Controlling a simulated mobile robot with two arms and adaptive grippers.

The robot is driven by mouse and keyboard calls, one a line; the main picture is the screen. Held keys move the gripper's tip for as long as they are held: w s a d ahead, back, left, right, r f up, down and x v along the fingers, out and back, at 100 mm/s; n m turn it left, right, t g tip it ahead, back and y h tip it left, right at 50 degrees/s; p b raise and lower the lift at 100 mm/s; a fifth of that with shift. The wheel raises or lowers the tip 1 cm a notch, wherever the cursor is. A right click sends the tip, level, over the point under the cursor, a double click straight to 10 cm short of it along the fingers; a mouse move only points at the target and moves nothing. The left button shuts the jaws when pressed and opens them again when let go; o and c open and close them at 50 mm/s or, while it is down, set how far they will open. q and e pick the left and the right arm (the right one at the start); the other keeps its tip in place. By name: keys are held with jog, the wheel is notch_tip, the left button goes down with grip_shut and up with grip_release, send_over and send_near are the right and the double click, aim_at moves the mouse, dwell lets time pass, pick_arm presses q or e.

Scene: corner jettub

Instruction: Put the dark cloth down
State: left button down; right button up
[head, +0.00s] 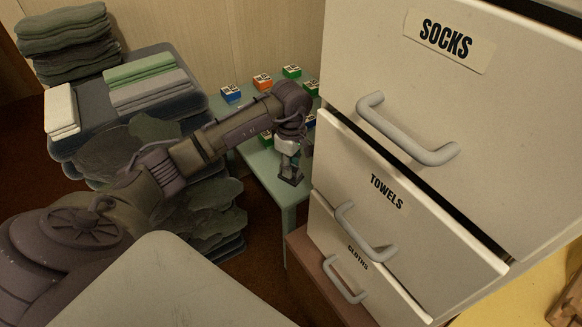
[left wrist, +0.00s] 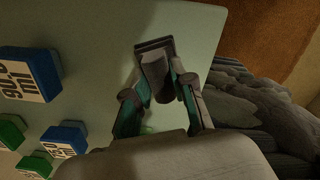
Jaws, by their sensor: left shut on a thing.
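My left gripper (head: 289,170) reaches in from the left over the near end of the pale green table (head: 262,172), beside the white drawer unit. In the left wrist view its fingers (left wrist: 155,60) come together above the pale tabletop. It is shut on a small dark piece, which I take to be the dark cloth (left wrist: 155,46); little of it shows between the fingertips. In the head view the dark cloth (head: 291,181) is a small dark patch at the gripper's tip. I cannot tell whether it touches the table. My right gripper is not in view.
Several small labelled boxes (head: 231,92) stand on the table. The drawer unit (head: 350,75) has fronts marked SOCKS, TOWELS and CLOTHS, with protruding handles (head: 405,135). Stacks of folded textiles (head: 150,90) and crumpled dark textiles (head: 205,215) are at left.

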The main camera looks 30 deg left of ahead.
pick_arm(q)
jog(key=shift+f, duration=0.15)
jog(key=shift+f, duration=0.1)
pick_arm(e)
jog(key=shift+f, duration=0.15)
pick_arm(q)
jog(key=c, duration=1)
grip_release()
